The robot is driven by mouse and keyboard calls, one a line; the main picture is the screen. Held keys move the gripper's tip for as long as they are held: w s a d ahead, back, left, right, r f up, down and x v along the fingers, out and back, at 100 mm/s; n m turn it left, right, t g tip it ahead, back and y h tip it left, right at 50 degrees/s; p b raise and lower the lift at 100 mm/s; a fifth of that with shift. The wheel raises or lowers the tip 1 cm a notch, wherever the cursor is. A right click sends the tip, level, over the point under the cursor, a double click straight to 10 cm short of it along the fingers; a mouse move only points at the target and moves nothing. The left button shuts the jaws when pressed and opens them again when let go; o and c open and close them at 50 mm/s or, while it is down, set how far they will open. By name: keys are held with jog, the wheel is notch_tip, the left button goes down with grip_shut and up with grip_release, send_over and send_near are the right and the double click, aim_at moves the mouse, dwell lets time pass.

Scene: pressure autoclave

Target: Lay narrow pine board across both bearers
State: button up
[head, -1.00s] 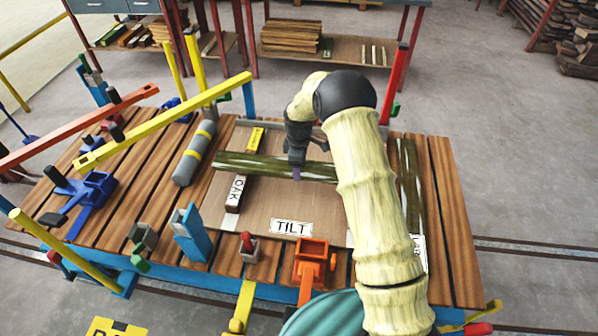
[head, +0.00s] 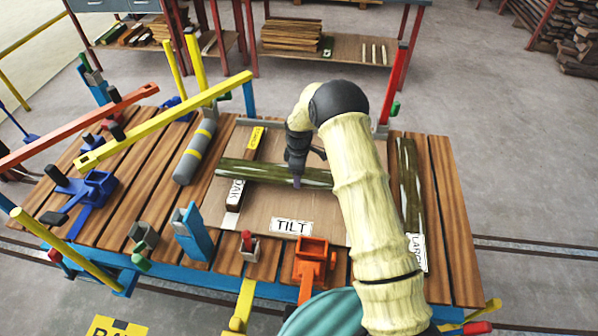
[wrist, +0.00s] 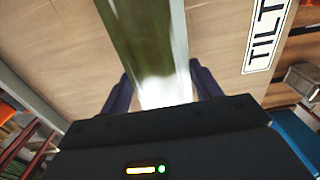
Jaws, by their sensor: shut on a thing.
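My gripper (head: 297,180) is shut on a long, narrow, glossy green board (head: 262,172), taken to be the pine board; no label shows on it. The wrist view shows this board (wrist: 150,45) between the two dark fingers (wrist: 163,90). In the head view its left part crosses over a brown bearer (head: 243,158) with a white OAK label and a yellow patch at its far end. I cannot tell whether board and bearer touch. A second bearer is not clearly visible; my arm covers the area right of the gripper.
A pale panel with a TILT label (head: 291,227) lies under the board. A dark green board labelled LARCH (head: 411,195) lies at the right. An orange clamp (head: 311,262) is at the front edge.

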jog(key=o, duration=1.4)
jog(key=shift+c, duration=0.2)
notch_tip(320, 180, up, 12)
jog(key=b, duration=0.1)
jog(key=shift+r, duration=0.1)
jog(key=s+d+r+m+t, duration=0.1)
jog(key=s+d+r+m, duration=0.2)
jog(key=s, duration=0.6)
jog(key=s+d+r+m, duration=0.3)
jog(key=s+d+m, duration=0.2)
jog(key=s+m, duration=0.2)
jog(key=s+d+r+m+t, duration=0.1)
jog(key=s+d+r+m, duration=0.2)
jog(key=s, duration=0.9)
jog(key=d+m, duration=0.1)
jog(key=m, duration=0.1)
jog(key=shift+d+r+m+t, duration=0.15)
jog(key=shift+d+m+t, duration=0.15)
jog(key=shift+d+m, duration=0.1)
